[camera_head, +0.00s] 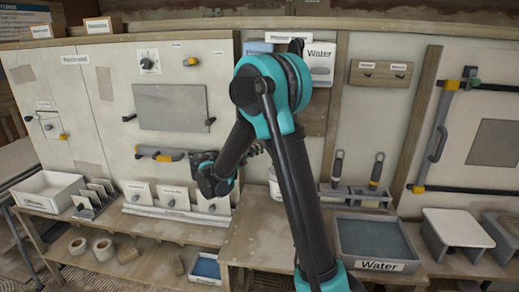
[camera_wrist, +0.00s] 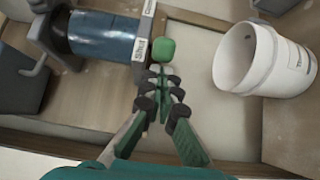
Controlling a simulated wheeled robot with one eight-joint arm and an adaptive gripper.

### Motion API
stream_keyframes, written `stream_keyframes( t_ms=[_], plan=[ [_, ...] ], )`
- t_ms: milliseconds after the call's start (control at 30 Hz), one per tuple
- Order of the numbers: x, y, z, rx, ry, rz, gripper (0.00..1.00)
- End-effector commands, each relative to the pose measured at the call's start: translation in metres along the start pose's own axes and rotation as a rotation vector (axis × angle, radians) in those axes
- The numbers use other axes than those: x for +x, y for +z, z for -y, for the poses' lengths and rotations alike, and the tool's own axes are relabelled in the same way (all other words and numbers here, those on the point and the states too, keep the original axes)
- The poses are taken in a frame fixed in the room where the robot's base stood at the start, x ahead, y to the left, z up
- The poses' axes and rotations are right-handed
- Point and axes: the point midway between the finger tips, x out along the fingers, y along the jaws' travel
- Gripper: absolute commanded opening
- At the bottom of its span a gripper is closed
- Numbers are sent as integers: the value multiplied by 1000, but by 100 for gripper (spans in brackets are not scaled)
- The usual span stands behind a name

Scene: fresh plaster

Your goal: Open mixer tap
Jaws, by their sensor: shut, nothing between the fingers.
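In the wrist view a green knob (camera_wrist: 167,50), which looks like the tap's handle, stands just beyond my fingertips. Beside it on the left is a blue cylinder (camera_wrist: 105,35) in a grey housing with a small white label, likely the mixer. My gripper (camera_wrist: 163,80) is shut and empty, its tips close to the knob; I cannot tell whether they touch it. In the head view my gripper (camera_head: 205,172) is small and dark in front of the wall panel, and I cannot make out the knob there.
A grey water tray (camera_head: 375,240) and upright tools (camera_head: 376,170) stand on the right bench. A white box (camera_head: 48,190) is at the left.

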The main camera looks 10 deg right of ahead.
Motion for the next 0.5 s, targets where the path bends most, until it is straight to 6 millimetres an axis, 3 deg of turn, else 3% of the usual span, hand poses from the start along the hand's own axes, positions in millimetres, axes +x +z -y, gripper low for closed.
stream_keyframes(
  t_ms=[500],
  plan=[
    [0, 9, 0, 0, 0, -71, 0]
  ],
)
